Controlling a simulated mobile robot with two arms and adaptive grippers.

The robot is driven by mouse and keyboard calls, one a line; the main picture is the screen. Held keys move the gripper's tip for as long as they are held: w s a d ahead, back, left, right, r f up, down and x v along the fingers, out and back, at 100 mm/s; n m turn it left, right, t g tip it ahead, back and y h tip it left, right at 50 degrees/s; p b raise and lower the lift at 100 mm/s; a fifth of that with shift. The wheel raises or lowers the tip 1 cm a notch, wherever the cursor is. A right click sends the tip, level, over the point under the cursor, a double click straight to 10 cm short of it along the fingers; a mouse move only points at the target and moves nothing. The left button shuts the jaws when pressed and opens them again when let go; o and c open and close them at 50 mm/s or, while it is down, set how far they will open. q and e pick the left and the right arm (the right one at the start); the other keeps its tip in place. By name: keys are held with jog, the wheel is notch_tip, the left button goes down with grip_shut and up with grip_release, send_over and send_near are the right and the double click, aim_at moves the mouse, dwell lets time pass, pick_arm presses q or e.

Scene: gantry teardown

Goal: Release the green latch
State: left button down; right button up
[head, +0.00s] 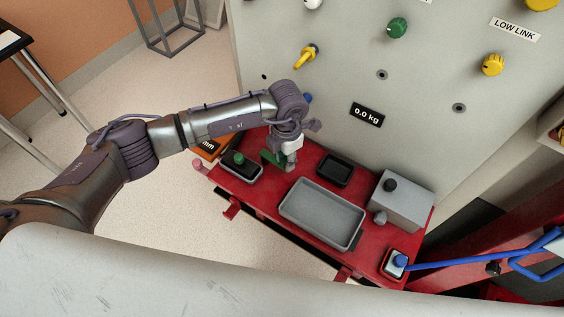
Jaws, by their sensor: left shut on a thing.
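My left gripper (282,158) reaches in from the left and points down over the left part of the red bench. It is shut on a green part (271,159), which shows at its fingertips, low over the bench. Whether this green part is the latch, I cannot tell for sure; the gripper hides much of it. Another green knob (397,28) is on the grey panel. My right gripper is not in view.
The red bench (268,200) carries a grey tray (288,222), a small black tray (334,170), a grey box (408,203) and a blue-topped knob (400,261). The grey panel (340,70) rises behind it. A blue bar (460,262) crosses at the right.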

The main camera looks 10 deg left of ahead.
pick_arm(q)
jog(key=shift+w+d+n, duration=0.1)
jog(key=shift+w+n, duration=0.15)
jog(key=shift+n, duration=0.15)
jog(key=c, duration=0.9)
grip_release()
jog(key=shift+o, duration=0.2)
notch_tip(320, 180, up, 12)
